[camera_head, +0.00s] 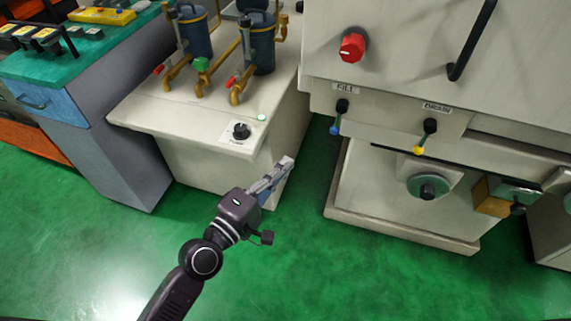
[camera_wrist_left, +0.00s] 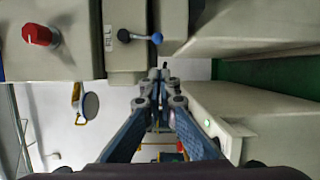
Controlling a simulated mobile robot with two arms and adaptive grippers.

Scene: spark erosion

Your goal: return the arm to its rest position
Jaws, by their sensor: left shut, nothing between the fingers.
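My left gripper (camera_head: 286,163) is in the middle of the head view, shut and empty, on the dark arm that comes in from the bottom. It is over the green floor, in front of the gap between the filter unit (camera_head: 150,110) and the grey machine (camera_head: 390,50). In the left wrist view its fingers (camera_wrist_left: 163,76) meet at the tips with nothing between them. My right gripper is in neither view.
The machine carries a red knob (camera_head: 352,47), a FILL lever (camera_head: 339,117), a DRAIN lever (camera_head: 426,136) and a black handle (camera_head: 472,40). The filter unit has two blue canisters and a power knob (camera_head: 240,131). A green-topped cabinet (camera_head: 60,75) stands left. The floor (camera_head: 290,270) in front is clear.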

